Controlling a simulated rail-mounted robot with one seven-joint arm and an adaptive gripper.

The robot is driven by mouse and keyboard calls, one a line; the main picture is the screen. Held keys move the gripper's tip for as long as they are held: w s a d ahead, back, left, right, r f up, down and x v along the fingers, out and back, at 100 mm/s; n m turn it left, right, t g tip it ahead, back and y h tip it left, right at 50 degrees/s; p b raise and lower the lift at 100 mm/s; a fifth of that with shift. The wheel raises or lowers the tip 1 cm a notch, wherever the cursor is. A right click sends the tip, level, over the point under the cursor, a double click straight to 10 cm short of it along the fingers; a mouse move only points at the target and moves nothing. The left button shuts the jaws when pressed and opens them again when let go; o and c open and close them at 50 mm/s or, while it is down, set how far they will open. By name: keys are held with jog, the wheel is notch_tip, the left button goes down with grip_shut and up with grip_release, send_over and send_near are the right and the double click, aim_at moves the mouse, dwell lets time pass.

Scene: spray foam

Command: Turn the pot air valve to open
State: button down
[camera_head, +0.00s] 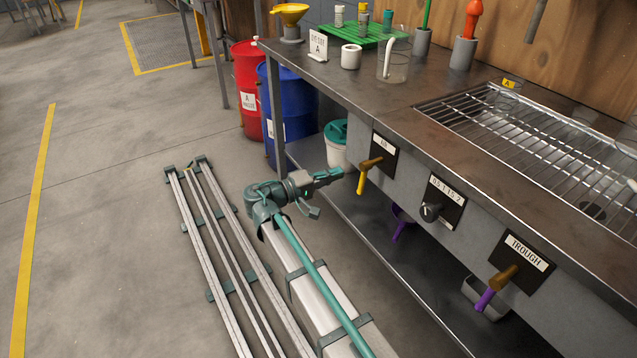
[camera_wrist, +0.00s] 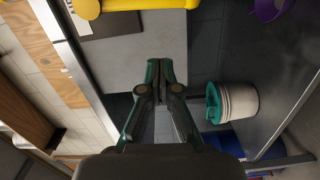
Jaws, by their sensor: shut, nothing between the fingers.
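The valve with a yellow lever (camera_head: 362,182) and a brown hub sits on a black plate (camera_head: 386,160) on the bench's front panel. Its small label seems to read AIR. The lever hangs downward, tilted slightly left at its lower end. My gripper (camera_head: 340,173) is just left of the lever, at about its height, pointing toward it. In the wrist view, my gripper (camera_wrist: 159,68) has its fingertips together with nothing between them. The yellow lever (camera_wrist: 150,4) crosses the top edge there, apart from the fingertips and partly out of frame.
A black knob (camera_head: 431,211) and the TROUGH valve with a purple lever (camera_head: 486,298) are farther right on the panel. A white bucket with a teal lid (camera_head: 337,150) stands behind my gripper, beneath the bench. Red (camera_head: 246,75) and blue (camera_head: 292,108) drums stand farther back.

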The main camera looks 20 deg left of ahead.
aim_at(363, 179)
jog(key=shift+s+d+f+b, duration=0.15)
jog(key=shift+d+b, duration=0.1)
jog(key=shift+d, duration=0.9)
jog(key=shift+s+d+b, duration=0.1)
jog(key=shift+d+b, duration=0.1)
jog(key=shift+d, duration=0.9)
